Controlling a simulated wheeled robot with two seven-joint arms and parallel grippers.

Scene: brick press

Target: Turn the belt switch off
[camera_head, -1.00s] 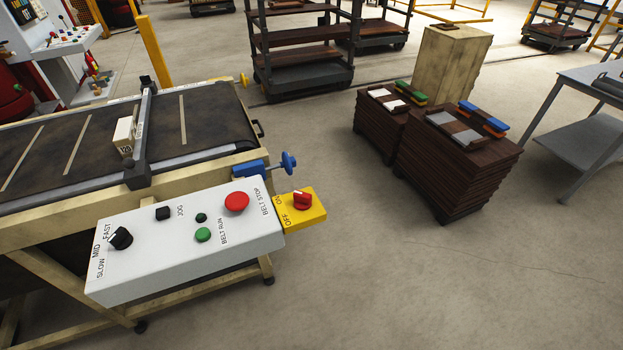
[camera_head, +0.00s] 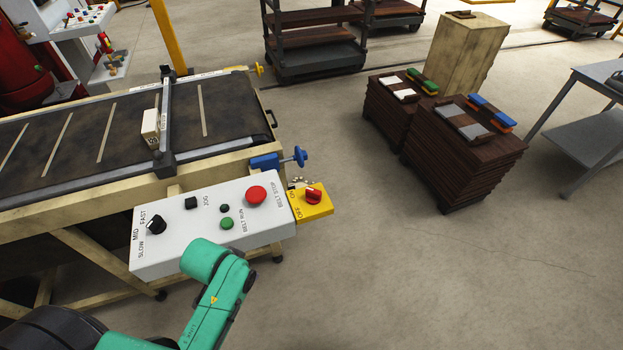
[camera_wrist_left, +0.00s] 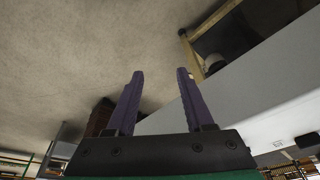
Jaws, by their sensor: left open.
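The belt switch is a red rotary knob (camera_head: 313,196) on a yellow plate (camera_head: 318,210) marked ON and OFF, at the right end of the white control box (camera_head: 160,257). I cannot tell which mark the knob points to. My left arm reaches in from the lower left of the head view, in front of the control box. Its gripper is hidden there. In the left wrist view my left gripper (camera_wrist_left: 160,76) is open, with nothing between its purple fingers. The switch does not show in that view. My right gripper is not in view.
The control box also carries a red belt stop button (camera_head: 256,195), a green belt run button (camera_head: 227,223) and a black speed knob (camera_head: 155,225). A blue handwheel (camera_head: 300,156) sticks out behind the switch. The floor to the right is clear up to the brown stacks (camera_head: 465,160).

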